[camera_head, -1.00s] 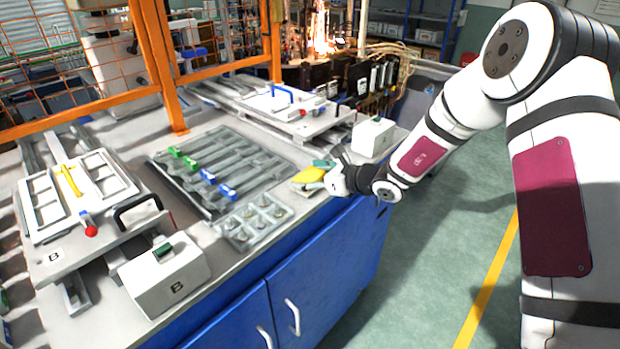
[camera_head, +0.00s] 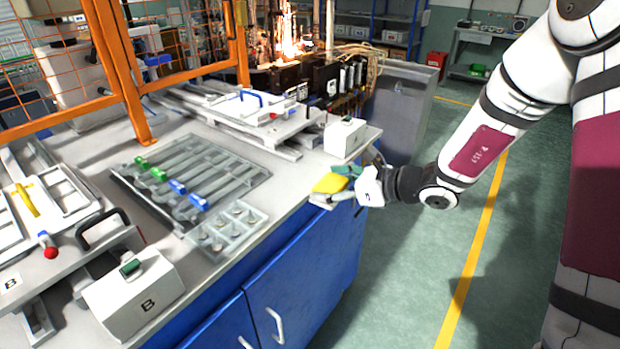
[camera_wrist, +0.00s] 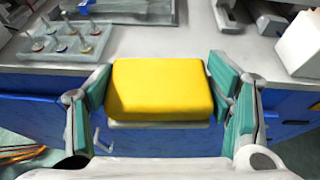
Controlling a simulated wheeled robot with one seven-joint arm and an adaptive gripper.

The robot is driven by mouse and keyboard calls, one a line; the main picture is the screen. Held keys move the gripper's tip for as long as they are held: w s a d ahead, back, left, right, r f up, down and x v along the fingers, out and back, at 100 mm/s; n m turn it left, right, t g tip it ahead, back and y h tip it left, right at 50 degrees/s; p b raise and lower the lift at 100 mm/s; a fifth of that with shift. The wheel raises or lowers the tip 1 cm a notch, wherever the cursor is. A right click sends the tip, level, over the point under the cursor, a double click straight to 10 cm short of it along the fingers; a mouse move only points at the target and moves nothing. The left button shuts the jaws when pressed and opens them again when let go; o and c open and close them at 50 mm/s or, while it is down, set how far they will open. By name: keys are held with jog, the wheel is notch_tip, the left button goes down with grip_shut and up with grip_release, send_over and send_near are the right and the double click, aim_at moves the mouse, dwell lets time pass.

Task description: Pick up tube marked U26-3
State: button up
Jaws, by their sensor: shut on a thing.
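Several tubes lie side by side in a grey tray (camera_head: 122,178) set in the bench, in the head view. Some have a green end (camera_head: 158,174) and some a blue end (camera_head: 178,186). No mark such as U26-3 can be read on them. My gripper (camera_wrist: 160,92) is shut on a yellow block (camera_wrist: 160,86), with one teal-padded finger at each side. In the head view the yellow block (camera_head: 330,184) is at the bench's front edge, to the right of the tray and apart from the tubes.
A sectioned tray (camera_head: 228,230) with small round pieces sits by the front edge. A white box marked B (camera_head: 135,300) stands front left; another white box (camera_head: 345,137) stands near the right corner. Orange cage posts (camera_head: 120,75) rise behind. Floor to the right is open.

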jog(key=shift+s+d+r, duration=0.1)
jog(key=shift+s+d, duration=0.4)
jog(key=shift+d, duration=0.3)
send_over(284, 189)
jog(key=s+d, duration=0.2)
jog(key=shift+w+a+f+p, duration=0.1)
jog(key=shift+w+f+p, duration=0.2)
jog(key=shift+f, duration=0.35)
jog(key=shift+w+a+f, duration=0.1)
jog(key=shift+w+a, duration=0.25)
jog(key=shift+a, duration=0.25)
jog(key=shift+w+a+f, duration=0.1)
jog(key=shift+w+a, duration=0.2)
jog(key=shift+a, duration=0.25)
jog(key=shift+d+f+p, duration=0.2)
jog(key=shift+f+p, duration=0.15)
jog(key=shift+f, duration=1.1)
